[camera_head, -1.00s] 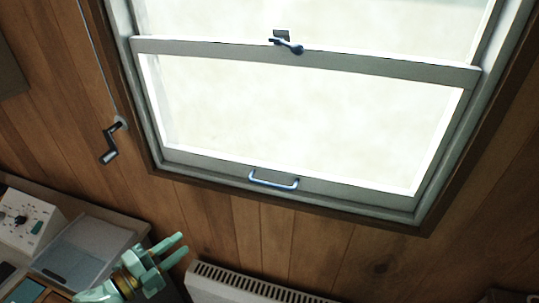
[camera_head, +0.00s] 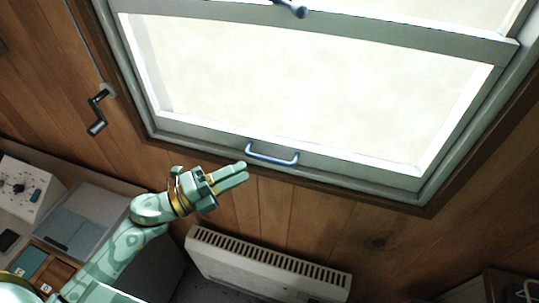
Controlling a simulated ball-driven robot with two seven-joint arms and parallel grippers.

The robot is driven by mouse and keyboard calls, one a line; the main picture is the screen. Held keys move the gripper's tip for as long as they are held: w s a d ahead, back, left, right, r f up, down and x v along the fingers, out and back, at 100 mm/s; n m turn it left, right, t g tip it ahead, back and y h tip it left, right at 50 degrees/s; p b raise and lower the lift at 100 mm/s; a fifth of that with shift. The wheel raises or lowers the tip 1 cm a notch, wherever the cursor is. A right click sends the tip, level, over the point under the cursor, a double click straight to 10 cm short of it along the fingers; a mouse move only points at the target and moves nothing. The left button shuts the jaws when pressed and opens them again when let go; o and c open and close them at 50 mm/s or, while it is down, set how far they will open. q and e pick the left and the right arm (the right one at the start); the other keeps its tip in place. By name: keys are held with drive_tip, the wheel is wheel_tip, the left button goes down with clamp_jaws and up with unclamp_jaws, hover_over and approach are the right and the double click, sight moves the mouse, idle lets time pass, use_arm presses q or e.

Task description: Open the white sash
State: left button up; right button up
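The white sash (camera_head: 200,128) is the lower framed pane of the window and looks shut, its bottom rail down at the sill. A blue bar handle (camera_head: 272,160) sits on its bottom rail. A blue latch (camera_head: 293,8) on the sash's top rail is cut by the upper picture edge, so its setting is unclear. My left gripper (camera_head: 246,171) is just left of and below the handle, seemingly apart from it. Its two fingers point right, with a narrow gap and nothing between them. My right gripper is out of view.
A white slatted heater (camera_head: 265,268) stands below the window. A crank handle (camera_head: 99,110) is on the wood wall left of the frame. A desk with a white control box (camera_head: 25,190) and a grey tray (camera_head: 85,222) is at lower left.

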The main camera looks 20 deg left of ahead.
sight(270, 160)
use_arm(q)
drive_tip(key=p+x, duration=0.1)
drive_tip(key=x, duration=0.7)
drive_tip(key=shift+w+d, duration=0.1)
drive_tip(key=shift+f, duration=0.1)
clamp_jaws()
